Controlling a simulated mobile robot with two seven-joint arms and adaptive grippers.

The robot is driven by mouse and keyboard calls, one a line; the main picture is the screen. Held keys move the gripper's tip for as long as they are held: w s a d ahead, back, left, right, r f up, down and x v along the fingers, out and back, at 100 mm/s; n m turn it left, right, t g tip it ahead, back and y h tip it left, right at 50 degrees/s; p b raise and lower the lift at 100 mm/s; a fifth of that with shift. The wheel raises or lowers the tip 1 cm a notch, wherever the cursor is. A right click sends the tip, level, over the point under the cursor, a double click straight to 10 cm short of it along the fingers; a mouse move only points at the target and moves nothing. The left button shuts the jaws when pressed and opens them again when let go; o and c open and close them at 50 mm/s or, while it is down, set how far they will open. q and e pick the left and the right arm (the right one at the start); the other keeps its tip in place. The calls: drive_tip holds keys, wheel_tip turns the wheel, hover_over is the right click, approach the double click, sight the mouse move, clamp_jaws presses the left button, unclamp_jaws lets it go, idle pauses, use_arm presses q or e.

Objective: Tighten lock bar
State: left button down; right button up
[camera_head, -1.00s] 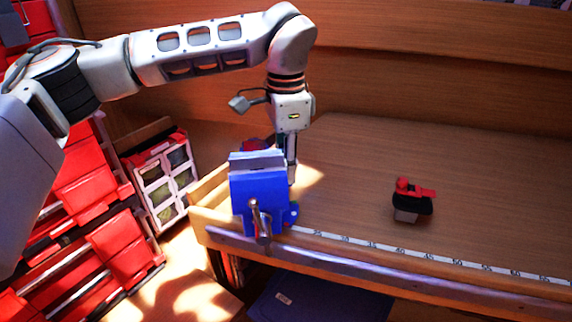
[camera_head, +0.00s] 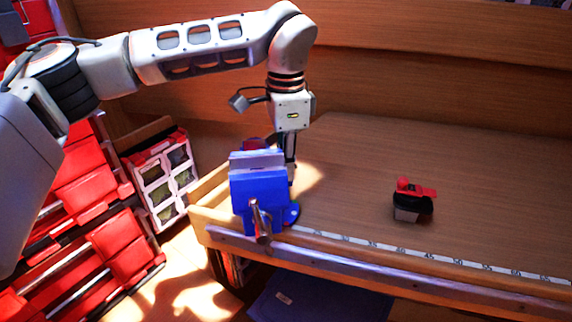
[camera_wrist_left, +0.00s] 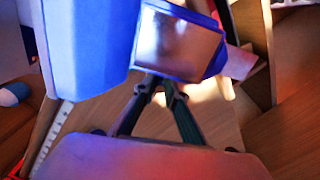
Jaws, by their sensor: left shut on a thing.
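A blue vise (camera_head: 258,190) is fixed at the left front corner of the wooden bench, with a metal handle (camera_head: 260,222) at its front. The vise also shows close up in the left wrist view (camera_wrist_left: 90,45). My left gripper (camera_head: 291,180) points down just behind and right of the vise. Its dark fingers (camera_wrist_left: 160,84) run in close together beside the vise body in the left wrist view. They are shut on what appears to be the lock bar, which is largely hidden between the fingertips and the vise. My right gripper is in neither view.
A small red and black object (camera_head: 413,200) stands on the bench to the right. A white measuring strip (camera_head: 430,257) runs along the front edge. Red drawers (camera_head: 95,180) and a bin rack (camera_head: 160,182) stand at left. The bench middle is clear.

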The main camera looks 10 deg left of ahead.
use_arm(q)
drive_tip(key=shift+m, duration=0.9)
drive_tip(key=shift+r+m, duration=0.15)
drive_tip(key=shift+m, duration=5.05)
drive_tip(key=c, duration=2.1)
unclamp_jaws()
drive_tip(key=shift+d, duration=0.1)
drive_tip(key=shift+f, duration=0.2)
drive_tip(key=shift+r, duration=0.15)
drive_tip(key=shift+r, duration=4.05)
